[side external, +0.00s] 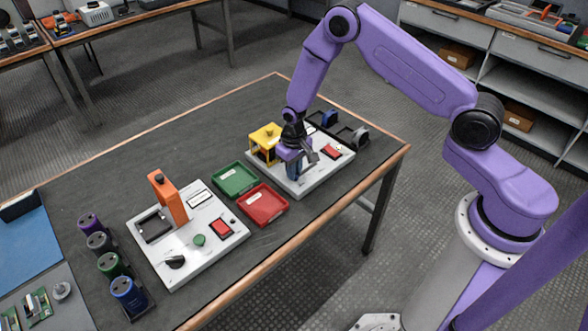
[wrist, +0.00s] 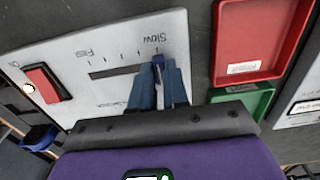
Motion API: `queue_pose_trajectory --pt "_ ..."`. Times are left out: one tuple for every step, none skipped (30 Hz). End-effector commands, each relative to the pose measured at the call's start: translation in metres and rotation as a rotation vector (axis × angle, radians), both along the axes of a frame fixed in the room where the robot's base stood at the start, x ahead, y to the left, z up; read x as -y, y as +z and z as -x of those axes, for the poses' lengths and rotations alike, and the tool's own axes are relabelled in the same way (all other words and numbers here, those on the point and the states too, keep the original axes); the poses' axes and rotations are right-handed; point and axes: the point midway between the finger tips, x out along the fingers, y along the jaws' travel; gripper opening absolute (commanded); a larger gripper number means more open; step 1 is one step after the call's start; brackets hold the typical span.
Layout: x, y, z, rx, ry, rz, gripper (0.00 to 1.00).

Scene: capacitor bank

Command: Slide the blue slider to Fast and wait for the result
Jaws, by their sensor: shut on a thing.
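In the wrist view, the blue slider (wrist: 158,62) is at the Slow end of the slot (wrist: 115,71) in a white panel (wrist: 185,40). The Slow label is beside it, upside down, and the Fast label (wrist: 87,53) is by the other end of the slot, to the left. My gripper (wrist: 161,80) is shut on the blue slider, with a blue finger on each side of it. In the side external view my gripper (side external: 295,168) is low over the white panel (side external: 310,181). It hides the slider there.
A red rocker switch (wrist: 46,84) is left of the slot. A yellow frame (side external: 266,140) stands beside my gripper. Green (side external: 234,180) and red (side external: 263,204) trays lie between this panel and another white unit (side external: 172,268) with an orange post. Several capacitors stand at the far left.

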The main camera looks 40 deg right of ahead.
Motion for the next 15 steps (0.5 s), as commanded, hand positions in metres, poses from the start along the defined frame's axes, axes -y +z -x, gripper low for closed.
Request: queue_pose_trajectory --pt "0.0 0.0 0.0 0.0 -0.001 0.0 0.0" --pt "0.001 0.0 0.0 0.0 -0.001 0.0 0.0" --pt "0.003 0.0 0.0 0.0 -0.001 0.0 0.0" --pt "0.004 0.0 0.0 0.0 -0.002 0.0 0.0" --pt "0.005 0.0 0.0 0.0 -0.002 0.0 0.0" --pt "0.007 0.0 0.0 0.0 -0.003 0.0 0.0" --pt "0.009 0.0 0.0 0.0 -0.003 0.0 0.0" --pt "0.01 0.0 0.0 0.0 -0.003 0.0 0.0" --pt "0.012 0.0 -0.001 0.0 -0.003 0.0 0.0" --pt "0.013 0.0 -0.001 0.0 -0.003 0.0 0.0" --pt "0.014 0.0 -0.001 0.0 -0.003 0.0 0.0" --pt "0.016 0.0 -0.001 0.0 -0.002 0.0 0.0" --pt "0.017 0.0 -0.001 0.0 -0.002 0.0 0.0" --pt "0.019 0.0 -0.001 0.0 -0.003 0.0 0.0" --pt "0.02 0.0 -0.001 0.0 -0.003 0.0 0.0"
